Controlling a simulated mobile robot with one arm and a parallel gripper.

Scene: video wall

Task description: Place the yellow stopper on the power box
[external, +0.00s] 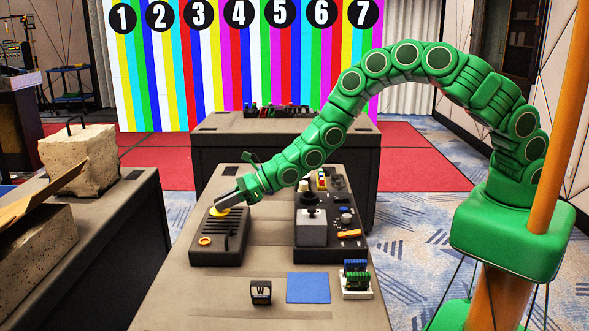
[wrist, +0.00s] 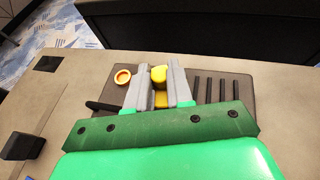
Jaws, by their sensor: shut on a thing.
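The yellow stopper (external: 217,212) is between the fingers of my gripper (external: 226,203), at the far left part of the power box. It also shows in the wrist view (wrist: 159,74), partly hidden by the grey fingers of my gripper (wrist: 158,78). The power box (external: 234,254) is a dark grey case with slots, lying on the table; it also shows in the wrist view (wrist: 243,90). I cannot tell whether the stopper touches the box.
A control panel (external: 335,248) with a joystick and knobs stands right of the box. A blue square (external: 308,288), a small block marked W (external: 261,292) and a small circuit piece (external: 356,281) lie nearer. The table's front left is clear.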

